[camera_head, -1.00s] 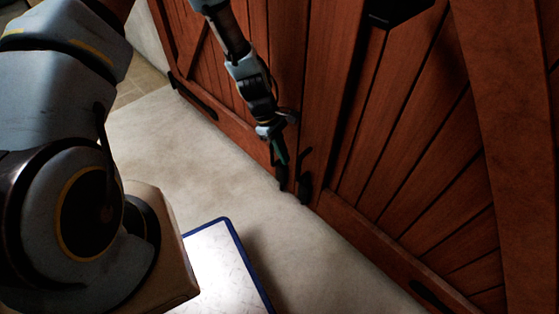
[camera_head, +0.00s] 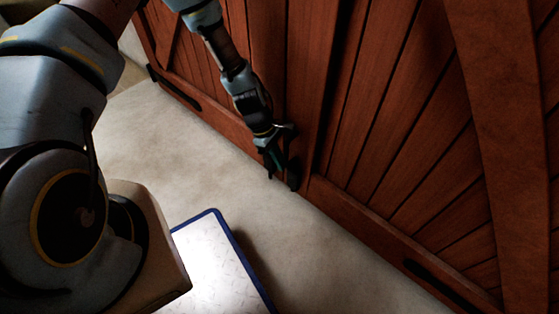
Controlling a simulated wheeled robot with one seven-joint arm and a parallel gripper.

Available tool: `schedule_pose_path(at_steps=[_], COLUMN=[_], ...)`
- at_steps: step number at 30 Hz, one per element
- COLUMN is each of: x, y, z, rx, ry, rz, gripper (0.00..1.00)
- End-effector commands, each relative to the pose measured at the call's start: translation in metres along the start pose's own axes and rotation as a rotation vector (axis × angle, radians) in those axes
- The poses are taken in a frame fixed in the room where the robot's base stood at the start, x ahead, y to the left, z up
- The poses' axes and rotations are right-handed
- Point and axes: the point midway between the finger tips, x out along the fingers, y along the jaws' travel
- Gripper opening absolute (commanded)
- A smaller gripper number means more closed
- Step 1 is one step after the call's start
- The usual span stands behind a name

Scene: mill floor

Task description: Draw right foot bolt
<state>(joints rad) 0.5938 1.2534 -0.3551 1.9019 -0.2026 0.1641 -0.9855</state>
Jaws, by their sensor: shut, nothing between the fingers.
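The wooden double doors (camera_head: 420,150) stand on the right, made of red-brown planks. A dark foot bolt (camera_head: 293,176) shows at the foot of the doors, near the dark seam between the leaves. My gripper (camera_head: 271,168) is shut and empty, pointing down just left of this bolt and close to it. I cannot tell whether they touch. The gripper and the shadow hide the area left of the bolt, so a second bolt there cannot be made out.
A metal plate with a blue edge (camera_head: 217,262) is at the bottom centre. Pale floor (camera_head: 160,150) lies clear along the doors. Dark metal strips (camera_head: 440,285) run low on the door bottoms.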

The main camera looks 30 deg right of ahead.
Motion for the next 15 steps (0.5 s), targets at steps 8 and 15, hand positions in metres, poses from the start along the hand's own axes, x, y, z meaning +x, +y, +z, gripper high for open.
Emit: schedule_pose_path(at_steps=[8,15], x=[-0.023,-0.022], y=[0.0,0.0], z=[0.01,0.011], rx=[0.001,0.001], ry=[-0.001,-0.003], rz=[-0.001,-0.001], gripper=[0.0,0.0])
